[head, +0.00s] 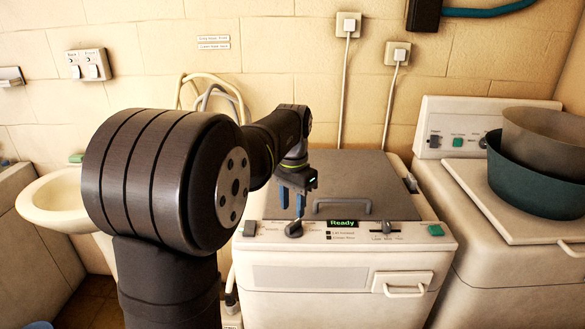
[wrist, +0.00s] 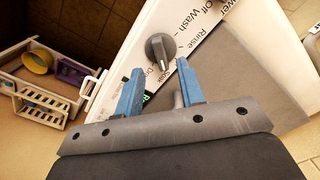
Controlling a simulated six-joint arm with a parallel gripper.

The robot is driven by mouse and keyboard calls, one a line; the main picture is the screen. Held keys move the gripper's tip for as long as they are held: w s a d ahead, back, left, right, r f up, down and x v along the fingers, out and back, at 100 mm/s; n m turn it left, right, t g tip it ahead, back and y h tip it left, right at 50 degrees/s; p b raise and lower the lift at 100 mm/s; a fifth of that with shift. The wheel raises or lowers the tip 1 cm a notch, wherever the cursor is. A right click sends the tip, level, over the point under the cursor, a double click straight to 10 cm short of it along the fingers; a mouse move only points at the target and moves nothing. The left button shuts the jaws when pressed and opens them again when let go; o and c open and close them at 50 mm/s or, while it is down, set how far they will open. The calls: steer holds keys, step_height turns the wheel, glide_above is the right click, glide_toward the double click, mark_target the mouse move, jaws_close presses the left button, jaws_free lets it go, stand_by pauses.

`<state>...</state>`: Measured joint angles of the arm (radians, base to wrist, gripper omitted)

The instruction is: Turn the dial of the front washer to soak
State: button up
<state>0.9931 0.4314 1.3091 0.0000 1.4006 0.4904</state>
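The front washer (head: 345,275) stands in the middle of the head view, with a cream front panel and a grey lid. Its grey dial (head: 293,229) sits at the left of the panel, and it shows larger in the wrist view (wrist: 160,46). Labels around it include Off, Wash and Rinse; others are partly hidden by my fingers. My gripper (head: 291,198) has blue fingers, open and empty. In the wrist view (wrist: 158,78) the fingertips are apart, just short of the dial, with a gap to it.
A green "Ready" display (head: 343,223), a slider (head: 386,228) and a green button (head: 435,230) share the panel. A lid handle (head: 342,206) is close to my gripper. A second washer (head: 455,190) with basins (head: 535,180) stands right; a white sink (head: 60,205) is left.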

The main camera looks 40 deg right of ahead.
mark_target(293, 224)
step_height(293, 224, up, 12)
stand_by(0.3)
steer(key=shift+f, duration=0.15)
stand_by(0.4)
step_height(293, 224, down, 17)
steer(key=shift+f, duration=0.2)
steer(key=shift+r, duration=0.1)
stand_by(0.3)
